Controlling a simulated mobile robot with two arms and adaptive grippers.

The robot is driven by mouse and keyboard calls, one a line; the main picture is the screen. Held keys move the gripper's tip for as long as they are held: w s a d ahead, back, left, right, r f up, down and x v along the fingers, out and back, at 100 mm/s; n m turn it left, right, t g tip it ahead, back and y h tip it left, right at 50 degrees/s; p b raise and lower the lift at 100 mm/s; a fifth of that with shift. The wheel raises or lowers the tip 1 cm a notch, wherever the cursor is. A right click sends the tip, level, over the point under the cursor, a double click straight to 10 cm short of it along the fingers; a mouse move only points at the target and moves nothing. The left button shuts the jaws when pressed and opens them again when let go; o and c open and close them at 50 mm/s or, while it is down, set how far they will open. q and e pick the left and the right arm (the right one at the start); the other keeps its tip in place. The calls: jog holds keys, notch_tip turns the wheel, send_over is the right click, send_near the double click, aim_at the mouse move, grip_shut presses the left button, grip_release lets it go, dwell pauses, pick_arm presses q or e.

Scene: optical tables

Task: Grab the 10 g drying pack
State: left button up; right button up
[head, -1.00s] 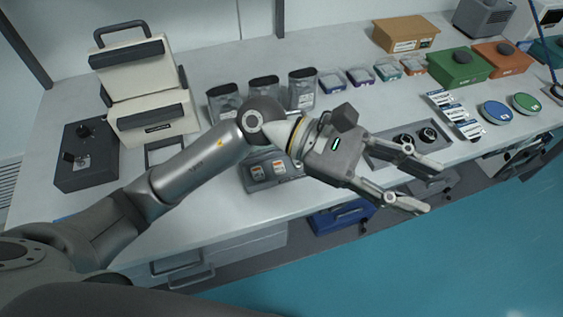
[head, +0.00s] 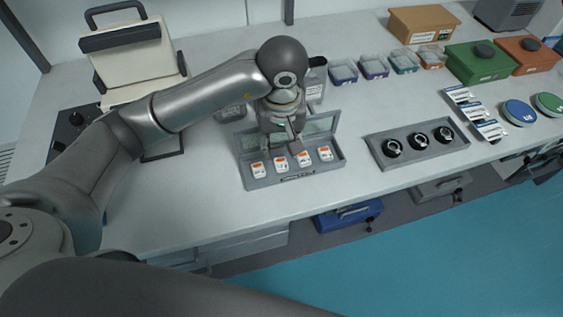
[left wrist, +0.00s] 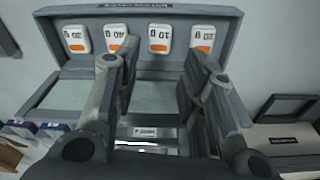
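A grey open case (head: 247,183) holds a row of several white drying packs with orange marks. The upside-down label of the third pack from the left in the left wrist view (left wrist: 160,38) appears to read 10; this is the second from the left in the head view (head: 281,164). My left gripper (head: 282,148) points down over the case. In the left wrist view its fingers (left wrist: 163,42) are open and empty, one on each side of that pack's line of sight. Contact cannot be told. My right gripper is not in view.
A grey tray with round black parts (head: 376,158) lies right of the case. Clear jars (head: 314,85) stand behind my left gripper, small open boxes (head: 374,67) farther right. A cream device (head: 135,60) stands back left. The bench front (head: 225,215) is free.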

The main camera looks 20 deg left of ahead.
aim_at(281, 163)
pick_arm(q)
jog(key=shift+w+f, duration=0.1)
jog(key=shift+f, duration=0.75)
jog(key=shift+f+p, duration=0.4)
jog(key=shift+f, duration=0.1)
notch_tip(281, 163, down, 3)
jog(key=shift+f+p, duration=0.15)
jog(key=shift+p, duration=0.4)
jog(key=shift+w+f, duration=0.15)
jog(key=shift+f, duration=0.35)
jog(key=c, duration=0.6)
